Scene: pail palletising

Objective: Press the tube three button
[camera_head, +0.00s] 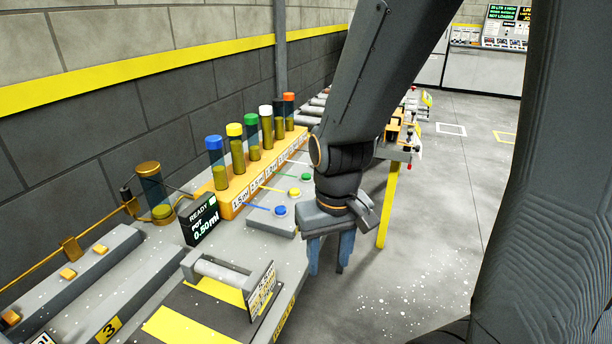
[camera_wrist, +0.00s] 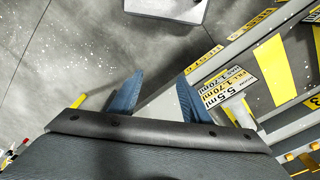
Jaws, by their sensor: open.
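A row of capped tubes stands in an orange rack (camera_head: 226,207) in the head view. From the near end the first caps are blue (camera_head: 214,143), yellow (camera_head: 234,130) and green (camera_head: 250,119), the green one being third. On the grey panel in front are a blue button (camera_head: 280,210), a yellow button (camera_head: 294,191) and a green button (camera_head: 306,177). Any buttons farther along are hidden behind my arm. My gripper (camera_head: 330,262) is open and empty, fingers pointing down, right of the blue button and beyond the bench edge. Its fingers also show in the wrist view (camera_wrist: 158,88), with no button between them.
A black display (camera_head: 201,222) reads READY and POT 0.50 ml. A gold-capped pot (camera_head: 152,188) stands behind it. A sign plate (camera_head: 262,290) stands at the bench's front edge; a yellow post (camera_head: 388,205) is right of my gripper. Open floor lies to the right.

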